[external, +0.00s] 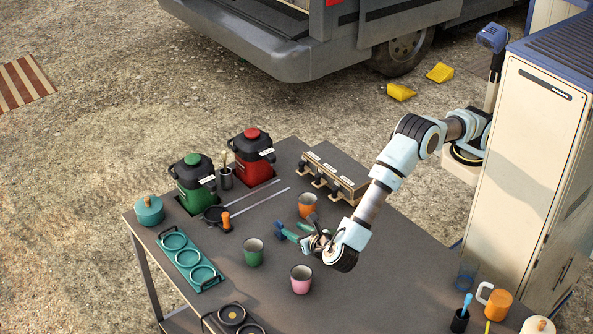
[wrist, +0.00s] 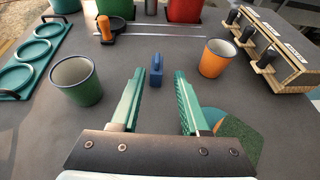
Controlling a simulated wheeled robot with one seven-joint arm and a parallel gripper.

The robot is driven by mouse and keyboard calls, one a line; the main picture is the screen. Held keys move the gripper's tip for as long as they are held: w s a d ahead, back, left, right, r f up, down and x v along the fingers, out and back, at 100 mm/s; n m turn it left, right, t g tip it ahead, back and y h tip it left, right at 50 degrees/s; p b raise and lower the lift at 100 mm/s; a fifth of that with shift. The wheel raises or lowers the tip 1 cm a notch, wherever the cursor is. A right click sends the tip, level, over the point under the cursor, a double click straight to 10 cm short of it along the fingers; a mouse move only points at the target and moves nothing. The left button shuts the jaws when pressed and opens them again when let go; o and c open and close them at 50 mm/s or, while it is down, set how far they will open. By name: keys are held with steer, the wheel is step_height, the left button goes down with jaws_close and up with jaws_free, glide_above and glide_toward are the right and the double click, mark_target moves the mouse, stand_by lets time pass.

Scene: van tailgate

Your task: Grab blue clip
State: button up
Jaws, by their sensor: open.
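The blue clip (wrist: 157,70) stands on the grey table in the wrist view, just past my fingertips and centred between the lines of the two fingers. In the external view the blue clip (external: 279,230) shows small, just left of my fingers. My gripper (wrist: 158,78) is open and empty, with its green fingers spread on either side of the clip's line. In the external view my gripper (external: 290,234) is low over the table, pointing left toward the clip. I cannot tell the exact gap between fingertips and clip.
A green cup (wrist: 75,82) stands left of my fingers and an orange cup (wrist: 215,58) to the right. A pink cup (external: 301,279) is near the front. A teal ring tray (external: 188,262) lies left. A wooden tap box (external: 334,175) and red dispenser (external: 252,156) stand behind.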

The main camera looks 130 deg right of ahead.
mark_target(281, 223)
steer(key=x, duration=0.3)
steer(key=shift+p, duration=0.3)
steer(key=p+x, duration=0.1)
steer(key=x, duration=0.1)
steer(key=p+x, duration=0.1)
steer(key=x, duration=0.1)
steer(key=shift+w+d+r, duration=0.15)
steer(key=shift+w+d, duration=0.05)
steer(key=shift+d+f, duration=0.25)
steer(key=shift+d, duration=0.1)
steer(key=shift+c, duration=0.2)
jaws_close()
